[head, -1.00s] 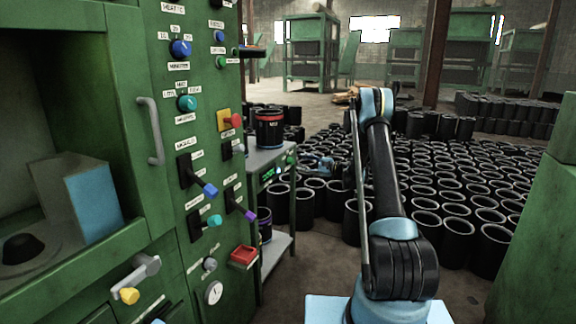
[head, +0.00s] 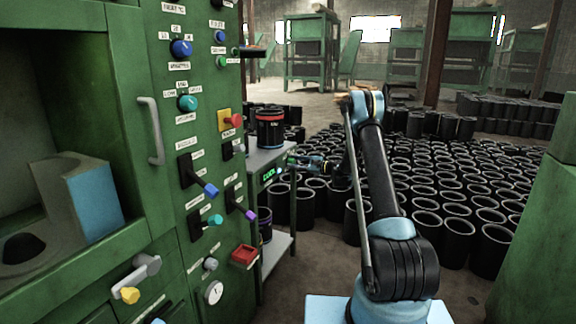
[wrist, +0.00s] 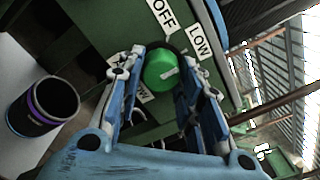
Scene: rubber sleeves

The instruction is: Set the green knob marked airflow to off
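The green knob (wrist: 158,72) sits between my fingertips in the wrist view, on a green panel. Labels OFF (wrist: 163,12) and LOW (wrist: 198,40) are beyond it; another label is partly covered by the left finger. A pale mark on the knob points toward the right finger, not at OFF. My gripper (wrist: 160,62) is open, with a finger on each side of the knob; I cannot tell whether they touch it. In the head view my gripper (head: 296,162) is at the panel on the side table's end and hides the knob.
A green display (head: 269,174) is left of my gripper. A black can with a red band (head: 270,128) stands on the side table (head: 262,157); a purple-banded can (wrist: 40,108) is on its lower shelf. The control cabinet is left; many black sleeves cover the floor right.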

